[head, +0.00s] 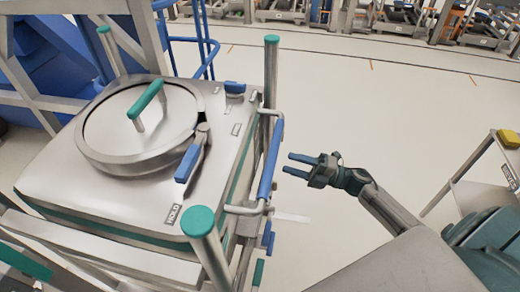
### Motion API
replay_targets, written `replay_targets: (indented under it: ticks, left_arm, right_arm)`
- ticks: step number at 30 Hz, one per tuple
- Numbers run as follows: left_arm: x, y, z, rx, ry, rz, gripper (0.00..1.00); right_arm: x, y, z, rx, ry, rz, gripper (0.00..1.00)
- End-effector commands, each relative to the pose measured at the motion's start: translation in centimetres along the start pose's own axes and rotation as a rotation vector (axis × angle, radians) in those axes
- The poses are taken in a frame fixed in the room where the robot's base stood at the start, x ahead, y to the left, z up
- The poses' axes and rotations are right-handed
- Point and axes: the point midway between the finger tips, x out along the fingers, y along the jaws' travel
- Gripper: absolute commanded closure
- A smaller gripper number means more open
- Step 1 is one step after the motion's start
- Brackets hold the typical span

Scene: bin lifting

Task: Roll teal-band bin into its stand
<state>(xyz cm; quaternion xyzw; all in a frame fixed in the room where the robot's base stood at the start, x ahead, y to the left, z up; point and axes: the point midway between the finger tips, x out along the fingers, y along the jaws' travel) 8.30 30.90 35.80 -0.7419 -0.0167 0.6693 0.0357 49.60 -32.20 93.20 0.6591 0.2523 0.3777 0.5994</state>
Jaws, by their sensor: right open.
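The teal-band bin (85,212) is a large steel box with a round lid on top and a teal stripe round its upper side. Its lid (140,122) has a teal handle (148,98). A blue-gripped bar handle (270,158) stands upright along the bin's right side. My right gripper (290,164) is open and empty, a little right of that blue bar, its blue fingers pointing left toward it; they look apart from the bar. My left gripper is not in view. The lower part of the bin is hidden.
Steel posts with teal caps (198,221) rise at the bin's corners. Blue structures and rails (205,40) stand behind at the left. A metal cart with a yellow item (509,138) is at the right edge. The floor (380,110) between is clear.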

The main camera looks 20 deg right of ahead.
Motion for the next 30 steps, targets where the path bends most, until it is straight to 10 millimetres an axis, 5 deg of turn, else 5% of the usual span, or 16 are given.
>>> replay_targets:
  ticks: [9, 15, 27, 30]
  left_arm:
    - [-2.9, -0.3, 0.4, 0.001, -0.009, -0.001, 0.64]
    - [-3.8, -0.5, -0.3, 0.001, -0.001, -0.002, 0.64]
    - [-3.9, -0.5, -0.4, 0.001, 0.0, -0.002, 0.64]
    - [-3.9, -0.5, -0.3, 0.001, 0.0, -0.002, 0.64]
  right_arm:
    - [6.0, 0.5, 0.1, 0.001, -0.004, 0.006, 0.53]
    - [8.3, 0.3, 0.1, 0.003, -0.004, 0.003, 0.53]
    - [8.9, 0.0, 0.1, 0.002, -0.004, 0.001, 0.53]
    - [8.9, 0.0, 0.1, 0.002, -0.004, 0.001, 0.73]
